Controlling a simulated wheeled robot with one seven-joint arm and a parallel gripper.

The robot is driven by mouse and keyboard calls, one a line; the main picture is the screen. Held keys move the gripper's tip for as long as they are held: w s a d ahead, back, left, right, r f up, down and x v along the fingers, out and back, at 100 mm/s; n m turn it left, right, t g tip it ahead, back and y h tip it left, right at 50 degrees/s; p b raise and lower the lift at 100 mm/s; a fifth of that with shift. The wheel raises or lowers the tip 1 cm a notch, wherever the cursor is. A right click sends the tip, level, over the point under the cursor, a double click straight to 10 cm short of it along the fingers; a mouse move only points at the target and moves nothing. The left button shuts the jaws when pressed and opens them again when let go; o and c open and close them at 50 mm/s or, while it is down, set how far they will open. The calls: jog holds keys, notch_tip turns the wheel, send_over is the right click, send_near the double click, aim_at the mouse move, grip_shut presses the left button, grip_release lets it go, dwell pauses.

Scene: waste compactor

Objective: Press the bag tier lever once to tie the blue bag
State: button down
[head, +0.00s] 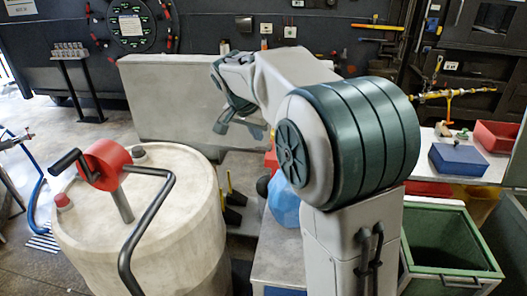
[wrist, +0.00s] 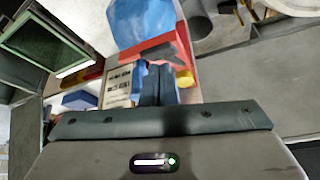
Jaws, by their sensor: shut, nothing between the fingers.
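In the wrist view the blue bag (wrist: 143,20) is at the top, beyond a red part (wrist: 150,50). This red part may belong to the bag tier; I cannot tell whether it is the lever. My gripper (wrist: 158,72) is shut and empty, its fingertips overlapping the red part in the picture; contact cannot be told. In the head view my gripper (head: 237,118) hangs above and to the left of the bag.
A pale drum (head: 150,225) with a black crank (head: 125,250) stands at the left. A grey block (head: 170,95) stands behind it. At the right are a green bin (head: 470,285), a blue box (head: 458,160) and a red box (head: 495,136). A printed plate (wrist: 117,87) shows beside my fingers.

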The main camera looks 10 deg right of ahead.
aim_at(260, 148)
jog(key=b+x, duration=0.1)
jog(key=x, duration=0.4)
jog(key=shift+r, duration=0.1)
notch_tip(260, 148, down, 4)
jog(key=b, duration=0.4)
jog(key=shift+f, duration=0.2)
